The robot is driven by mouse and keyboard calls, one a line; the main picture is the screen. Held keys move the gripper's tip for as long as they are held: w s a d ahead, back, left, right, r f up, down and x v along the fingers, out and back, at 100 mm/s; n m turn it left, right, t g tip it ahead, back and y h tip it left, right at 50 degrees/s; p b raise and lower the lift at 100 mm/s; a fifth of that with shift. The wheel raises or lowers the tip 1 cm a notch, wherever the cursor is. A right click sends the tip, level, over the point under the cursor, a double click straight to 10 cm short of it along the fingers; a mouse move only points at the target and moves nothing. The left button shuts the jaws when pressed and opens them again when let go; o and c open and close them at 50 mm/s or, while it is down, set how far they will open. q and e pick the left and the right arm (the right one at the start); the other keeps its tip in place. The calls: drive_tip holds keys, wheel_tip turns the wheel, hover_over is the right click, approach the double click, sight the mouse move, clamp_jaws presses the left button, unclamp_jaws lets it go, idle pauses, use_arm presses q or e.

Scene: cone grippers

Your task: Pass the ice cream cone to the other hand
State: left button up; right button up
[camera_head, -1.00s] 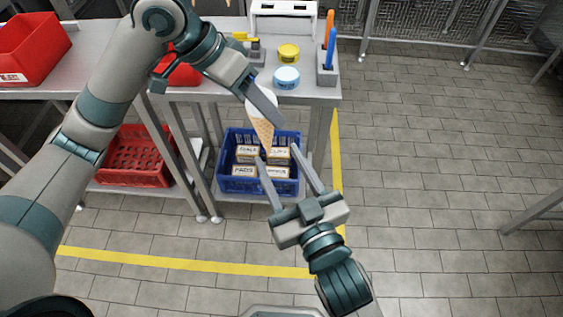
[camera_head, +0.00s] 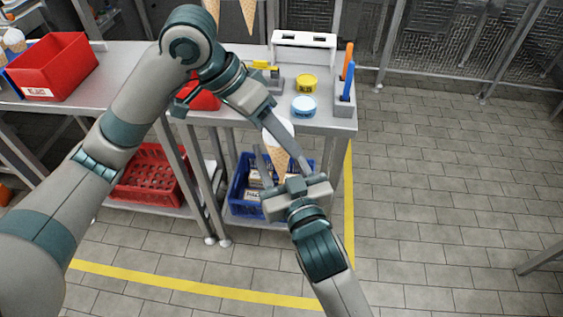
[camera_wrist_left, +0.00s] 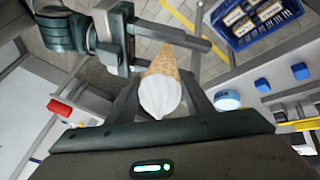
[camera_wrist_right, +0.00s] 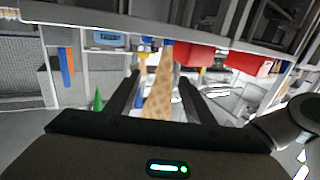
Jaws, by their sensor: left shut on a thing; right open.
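The ice cream cone (camera_head: 279,160) has a white scoop on top and a tan wafer pointing down. My left gripper (camera_head: 273,119) is shut on it at the white scoop, in front of the table. In the left wrist view the scoop (camera_wrist_left: 158,97) sits between the left fingers. My right gripper (camera_head: 278,148) is open below, with its fingers on either side of the wafer. In the right wrist view the wafer (camera_wrist_right: 159,98) stands between the spread fingers, with a gap at the right one; contact at the left one is unclear.
The table (camera_head: 225,115) behind holds a yellow tub (camera_head: 306,84), a blue-and-white tub (camera_head: 304,106) and a grey holder (camera_head: 344,98) with orange and blue handles. A blue crate (camera_head: 238,188) with boxes is on the lower shelf. Open floor lies to the right.

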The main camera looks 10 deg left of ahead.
drive_tip(key=shift+w+a, duration=0.15)
drive_tip(key=shift+w, duration=0.15)
drive_tip(key=c, duration=0.8)
use_arm(q)
drive_tip(key=o, duration=0.9)
use_arm(e)
drive_tip(key=shift+c, duration=0.3)
use_arm(q)
drive_tip(key=shift+r, duration=0.15)
drive_tip(key=v, duration=1.1)
drive_tip(key=shift+a+r, duration=0.25)
drive_tip(key=shift+r, duration=0.05)
